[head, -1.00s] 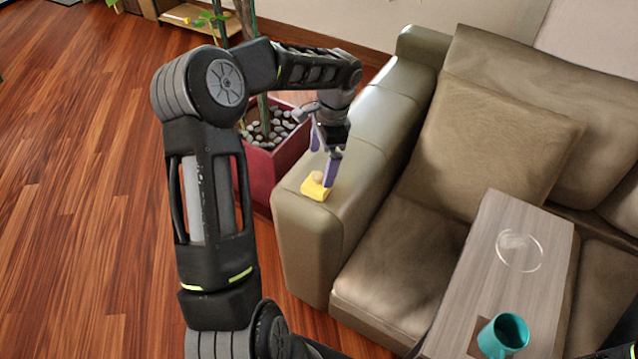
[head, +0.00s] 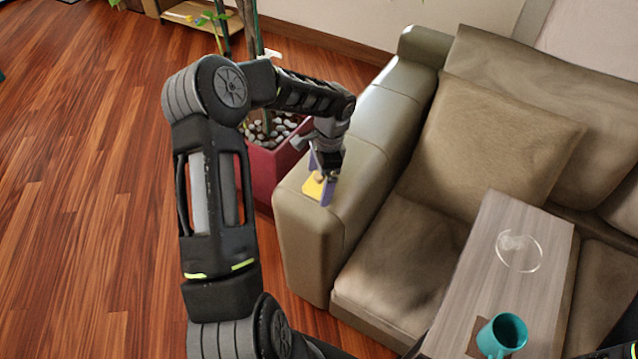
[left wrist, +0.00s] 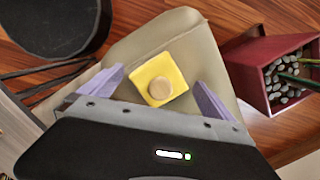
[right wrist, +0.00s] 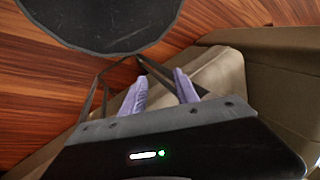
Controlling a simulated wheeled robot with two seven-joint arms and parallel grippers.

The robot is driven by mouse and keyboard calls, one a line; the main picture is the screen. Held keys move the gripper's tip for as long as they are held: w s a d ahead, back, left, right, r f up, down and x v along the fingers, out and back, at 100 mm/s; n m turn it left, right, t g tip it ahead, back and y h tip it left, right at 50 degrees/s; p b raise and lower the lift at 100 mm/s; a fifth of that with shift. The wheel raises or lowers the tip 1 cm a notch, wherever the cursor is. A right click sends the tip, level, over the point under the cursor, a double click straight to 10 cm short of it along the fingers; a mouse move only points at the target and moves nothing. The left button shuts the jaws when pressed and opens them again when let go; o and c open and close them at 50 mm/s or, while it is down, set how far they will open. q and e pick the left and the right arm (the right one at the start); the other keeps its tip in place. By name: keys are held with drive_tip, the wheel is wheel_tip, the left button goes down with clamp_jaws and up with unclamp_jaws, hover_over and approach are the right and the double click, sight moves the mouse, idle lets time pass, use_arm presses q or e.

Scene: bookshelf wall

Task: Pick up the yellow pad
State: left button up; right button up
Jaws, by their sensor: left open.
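The yellow pad (head: 313,189) lies on the front end of the couch's left armrest (head: 330,215). In the left wrist view the pad (left wrist: 156,66) is a square with a round tan piece (left wrist: 159,90) on top. My left gripper (head: 321,177) points down at the pad. Its purple fingers are open, one on each side of the pad in the left wrist view (left wrist: 160,82). I cannot tell whether they touch it. My right gripper (right wrist: 160,78) shows in the right wrist view with its fingers apart and nothing between them.
A red planter (head: 268,170) with pebbles and a plant stands beside the armrest. A brown cushion (head: 490,150) rests on the couch. A wooden board (head: 515,285) carries a teal mug (head: 501,336) and a clear round item (head: 518,250). Open wood floor (head: 80,200) is at left.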

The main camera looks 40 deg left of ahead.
sight(319, 175)
use_arm(q)
drive_tip(key=shift+f, duration=0.3)
idle(0.4)
drive_tip(key=c, duration=1.2)
drive_tip(key=shift+o, duration=0.2)
drive_tip(key=shift+r, duration=0.1)
wheel_tip(319, 175, up, 10)
drive_tip(key=shift+f+b, duration=0.1)
drive_tip(key=shift+b, duration=0.3)
